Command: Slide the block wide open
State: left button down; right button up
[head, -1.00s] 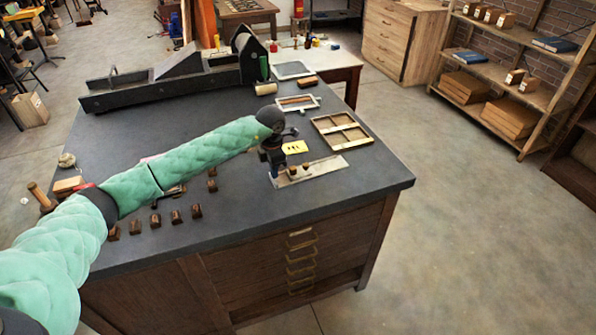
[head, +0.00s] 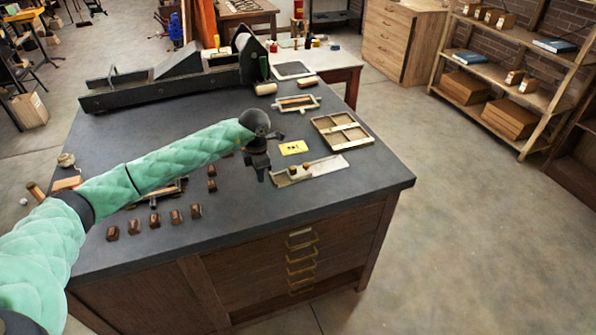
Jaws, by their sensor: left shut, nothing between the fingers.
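A flat, pale metal tray (head: 327,167) lies near the right front of the dark table, with a raised edge. A small block with brass-coloured knobs (head: 293,170) sits on it toward its left part. The block's exact outline is too small to tell. My left gripper (head: 262,174) points down at the tray's left end, left of the knobs. It is shut and empty, and looks apart from the block; whether it touches the tray's end I cannot tell. My right gripper is not in view.
A yellow card (head: 293,147) and a wooden divided frame (head: 342,132) lie behind the tray. Several small brown blocks (head: 176,216) stand left of the gripper. A long black press (head: 170,88) fills the table's back. The table's front right (head: 330,195) is clear.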

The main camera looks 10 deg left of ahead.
pick_arm(q)
jog(key=shift+s+a+b, duration=0.2)
jog(key=shift+s+a, duration=0.45)
jog(key=shift+a, duration=0.2)
jog(key=shift+s+a+b, duration=0.15)
jog(key=shift+s+a, duration=0.5)
jog(key=shift+a, duration=0.2)
jog(key=c, duration=2.2)
grip_release()
jog(key=c, duration=1.2)
grip_release()
jog(key=shift+c, duration=0.2)
jog(key=shift+r, duration=0.1)
notch_tip(320, 180, up, 7)
jog(key=p, duration=0.1)
